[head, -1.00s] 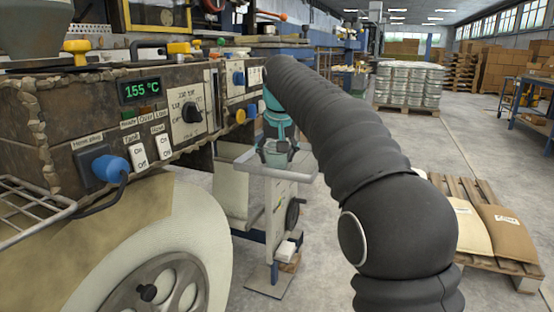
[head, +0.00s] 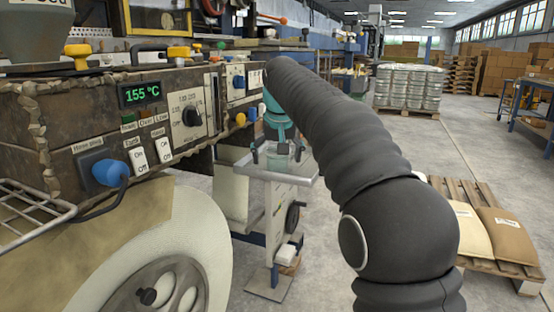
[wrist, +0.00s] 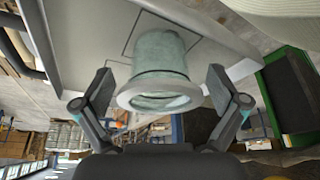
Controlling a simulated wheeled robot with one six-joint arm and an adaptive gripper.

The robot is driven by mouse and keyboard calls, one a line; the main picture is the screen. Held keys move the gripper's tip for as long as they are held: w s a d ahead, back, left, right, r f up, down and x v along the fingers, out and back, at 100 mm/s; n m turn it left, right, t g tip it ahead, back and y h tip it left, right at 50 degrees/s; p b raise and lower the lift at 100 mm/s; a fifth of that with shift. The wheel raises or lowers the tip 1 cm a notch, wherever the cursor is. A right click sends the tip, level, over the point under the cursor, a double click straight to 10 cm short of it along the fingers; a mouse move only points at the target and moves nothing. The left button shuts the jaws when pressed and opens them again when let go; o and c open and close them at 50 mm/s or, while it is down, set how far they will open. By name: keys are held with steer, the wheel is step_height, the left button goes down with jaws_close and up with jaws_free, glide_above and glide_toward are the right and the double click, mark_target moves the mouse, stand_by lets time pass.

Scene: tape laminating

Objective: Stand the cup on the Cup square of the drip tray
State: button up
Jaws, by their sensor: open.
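The cup (wrist: 161,62) is pale green and looks translucent. In the wrist view its open rim faces me, and its far end meets the grey drip tray (wrist: 85,35). A thin square outline shows on the tray around the cup's base; no label is readable. My gripper (wrist: 160,76) is open, with one finger on each side of the cup and a visible gap on both sides. In the head view, my gripper (head: 279,153) is spread above the tray (head: 246,170), and the cup (head: 280,163) shows faintly between the fingers. The cup looks upright.
The machine's control panel (head: 190,115) with knobs and switches stands left of the tray. A large pale roll (head: 190,225) is at the front left. A pallet with sacks (head: 500,235) lies at the right. The floor between is clear.

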steer(key=p+v, duration=0.2)
steer(key=v, duration=0.9)
steer(key=shift+r+p, duration=0.3)
steer(key=shift+p, duration=0.05)
steer(key=shift+s+d, duration=0.1)
steer(key=shift+s, duration=0.05)
steer(key=s+d+f+m, duration=0.1)
steer(key=s+d+f, duration=0.2)
steer(key=s+d, duration=0.4)
steer(key=s+d+f, duration=0.3)
steer(key=s+d, duration=0.2)
steer(key=s, duration=0.4)
steer(key=s+d+f, duration=0.3)
steer(key=s+f, duration=0.6)
steer(key=s+d+f+m+t, duration=0.1)
steer(key=s+d+f, duration=0.2)
steer(key=s+f, duration=0.5)
steer(key=shift+s+d+f+h, duration=0.25)
steer(key=shift+s+f+h, duration=0.15)
steer(key=shift+f, duration=0.45)
